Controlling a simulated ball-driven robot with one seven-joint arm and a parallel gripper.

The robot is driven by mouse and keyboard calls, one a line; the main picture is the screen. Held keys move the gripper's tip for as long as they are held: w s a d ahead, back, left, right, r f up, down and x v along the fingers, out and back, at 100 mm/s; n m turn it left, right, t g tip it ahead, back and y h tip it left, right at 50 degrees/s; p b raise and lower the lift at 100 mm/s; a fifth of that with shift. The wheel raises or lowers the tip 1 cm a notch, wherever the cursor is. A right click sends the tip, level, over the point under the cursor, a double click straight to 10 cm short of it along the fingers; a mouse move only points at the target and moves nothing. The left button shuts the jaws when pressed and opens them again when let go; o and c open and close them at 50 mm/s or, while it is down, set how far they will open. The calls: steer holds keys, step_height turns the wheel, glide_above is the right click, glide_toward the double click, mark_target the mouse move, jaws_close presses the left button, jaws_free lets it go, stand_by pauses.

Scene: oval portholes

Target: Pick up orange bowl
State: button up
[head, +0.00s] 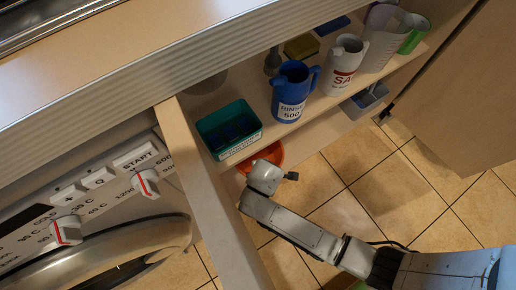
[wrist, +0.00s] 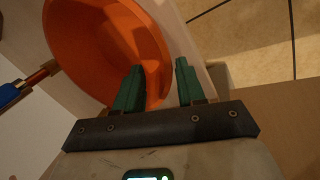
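The orange bowl (head: 272,153) shows in part in the head view, in the cabinet below the shelf with the containers; my wrist and the shelf hide much of it. In the wrist view the bowl (wrist: 82,45) fills the upper left, its hollow towards the camera. My gripper (wrist: 158,66) has two green fingers spread apart. The left finger overlaps the inside of the bowl and the right finger is outside its right rim, so the rim appears between them. I cannot tell whether either finger touches it. The fingers are hidden in the head view.
A green bin (head: 228,130), a blue jug (head: 292,92) and a white jug (head: 344,65) stand on the shelf above. A cabinet side panel (head: 205,180) is left of my arm. A blue object (wrist: 9,95) lies left of the bowl. Tiled floor (head: 350,190) is open at right.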

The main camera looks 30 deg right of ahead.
steer(key=shift+s+b+x, duration=0.1)
steer(key=shift+b+x, duration=0.9)
steer(key=shift+x, duration=0.35)
steer(key=shift+s+b+x, duration=0.15)
steer(key=shift+b+x, duration=0.85)
steer(key=shift+x, duration=0.35)
jaws_close()
